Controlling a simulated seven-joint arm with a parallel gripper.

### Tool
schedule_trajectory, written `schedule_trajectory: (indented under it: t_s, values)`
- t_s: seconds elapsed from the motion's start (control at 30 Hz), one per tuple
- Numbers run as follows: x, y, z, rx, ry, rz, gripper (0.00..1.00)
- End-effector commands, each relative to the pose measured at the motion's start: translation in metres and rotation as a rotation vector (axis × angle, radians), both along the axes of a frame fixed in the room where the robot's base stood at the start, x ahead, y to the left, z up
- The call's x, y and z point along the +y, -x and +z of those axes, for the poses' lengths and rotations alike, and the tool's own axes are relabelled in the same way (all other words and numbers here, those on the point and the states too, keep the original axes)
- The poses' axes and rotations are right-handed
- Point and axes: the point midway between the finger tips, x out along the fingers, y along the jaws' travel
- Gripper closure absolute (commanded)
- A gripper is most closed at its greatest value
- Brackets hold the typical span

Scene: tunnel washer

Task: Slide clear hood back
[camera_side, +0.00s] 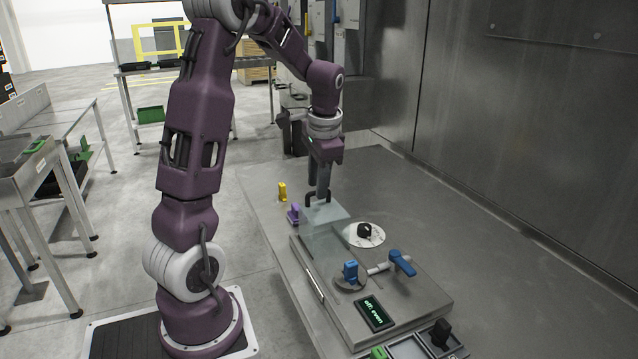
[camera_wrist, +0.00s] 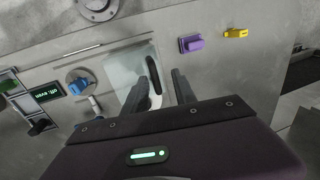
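The clear hood (camera_side: 322,240) is a pale see-through box at the far left part of the grey machine panel. It also shows in the wrist view (camera_wrist: 122,72). Its black bar handle (camera_wrist: 153,74) is at the hood's far end. My gripper (camera_side: 319,197) points down at the handle from above. In the wrist view, my gripper's two dark fingers (camera_wrist: 166,79) are apart with a gap between them, and the handle lies close to the left finger. I cannot tell whether they touch. The fingertips are partly hidden in the side view.
Beside the hood are a white dial with a black knob (camera_side: 364,231), a blue knob (camera_side: 351,271), a blue lever (camera_side: 402,262) and a display (camera_side: 375,312). Purple (camera_side: 293,213) and yellow (camera_side: 282,191) pieces stand beyond the panel. Trays (camera_side: 412,347) sit in front. The table's right is clear.

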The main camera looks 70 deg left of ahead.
Motion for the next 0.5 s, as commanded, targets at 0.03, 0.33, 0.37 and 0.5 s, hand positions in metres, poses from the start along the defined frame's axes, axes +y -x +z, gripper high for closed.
schedule_trajectory:
  t_s: [0.03, 0.33, 0.37, 0.5]
  values:
    - [-0.001, 0.000, 0.000, 0.001, 0.001, -0.001, 0.67]
    - [-0.005, -0.001, 0.017, -0.002, 0.001, -0.002, 0.67]
    - [-0.006, -0.001, 0.024, -0.003, 0.000, -0.003, 0.67]
    - [-0.011, 0.000, 0.052, -0.003, 0.000, -0.002, 0.67]
